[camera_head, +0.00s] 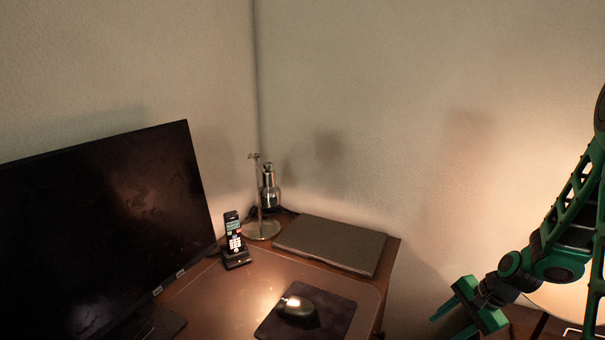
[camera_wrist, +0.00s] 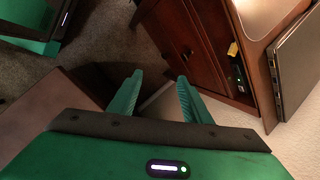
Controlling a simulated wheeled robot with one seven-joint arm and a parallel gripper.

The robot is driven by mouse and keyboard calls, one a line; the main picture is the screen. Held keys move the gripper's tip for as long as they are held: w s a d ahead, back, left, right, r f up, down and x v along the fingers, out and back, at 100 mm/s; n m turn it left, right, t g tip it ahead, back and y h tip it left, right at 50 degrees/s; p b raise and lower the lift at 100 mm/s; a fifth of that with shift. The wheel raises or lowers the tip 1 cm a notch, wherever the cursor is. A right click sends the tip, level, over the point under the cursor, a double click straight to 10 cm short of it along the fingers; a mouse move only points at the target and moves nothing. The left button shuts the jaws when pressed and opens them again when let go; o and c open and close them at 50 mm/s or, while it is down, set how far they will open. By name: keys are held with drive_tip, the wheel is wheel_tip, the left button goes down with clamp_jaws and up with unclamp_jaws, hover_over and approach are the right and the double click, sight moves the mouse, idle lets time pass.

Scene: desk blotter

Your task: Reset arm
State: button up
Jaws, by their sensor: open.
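My green arm comes in at the right of the head view, with my gripper (camera_head: 447,316) low in the picture, to the right of the desk. In the wrist view my gripper (camera_wrist: 157,97) shows two green fingers standing apart with nothing between them. The gripper is open and empty, clear of the desk and of the things on it.
The desk (camera_head: 393,262) holds a monitor (camera_head: 110,225), a phone in a cradle (camera_head: 235,240), a metal lamp (camera_head: 262,228), a closed laptop (camera_head: 330,243), and a mouse (camera_head: 298,307) on a dark pad (camera_head: 335,311). Walls stand behind. Carpet (camera_wrist: 145,48) shows below in the wrist view.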

drive_tip(key=s+d+r+n+g+h, duration=0.1)
drive_tip(key=s+r+n+h, duration=0.1)
drive_tip(key=s+r, duration=0.8)
drive_tip(key=s+d+r+n+g+h, duration=0.1)
drive_tip(key=s+r+n, duration=0.4)
drive_tip(key=s+r, duration=0.6)
drive_tip(key=s+d, duration=0.1)
drive_tip(key=s, duration=0.4)
drive_tip(key=shift+s+n+g+h, duration=0.2)
drive_tip(key=shift+n+g+h, duration=0.1)
drive_tip(key=shift+h, duration=0.1)
drive_tip(key=shift+d, duration=0.1)
